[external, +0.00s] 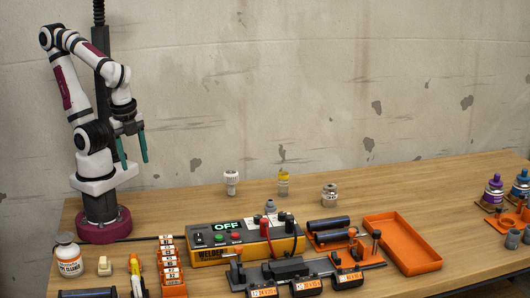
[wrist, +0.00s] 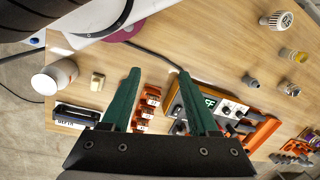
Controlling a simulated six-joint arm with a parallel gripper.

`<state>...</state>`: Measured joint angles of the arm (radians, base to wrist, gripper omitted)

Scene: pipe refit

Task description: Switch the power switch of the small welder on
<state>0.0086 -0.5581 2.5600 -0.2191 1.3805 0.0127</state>
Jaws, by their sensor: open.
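The small welder (external: 245,240) is a black and orange box on the table, marked WELDER on its side. Its green display reads OFF. A dark switch (external: 199,239), a red button and a green button show at the left of its panel; I cannot make out the switch's position. A red plug and dark plugs stand on its right half. My gripper (external: 134,164) is open and empty, high above the table to the left of the welder. In the wrist view, its green right finger covers part of the welder (wrist: 181,102), and OFF is partly readable.
An orange rack (external: 170,268) stands left of the welder, near a white bottle (external: 67,255). Black clamps (external: 307,287) lie in front. An orange holder with dark cylinders (external: 330,228) and an empty orange tray (external: 403,242) are on the right. Small jars (external: 231,183) stand behind.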

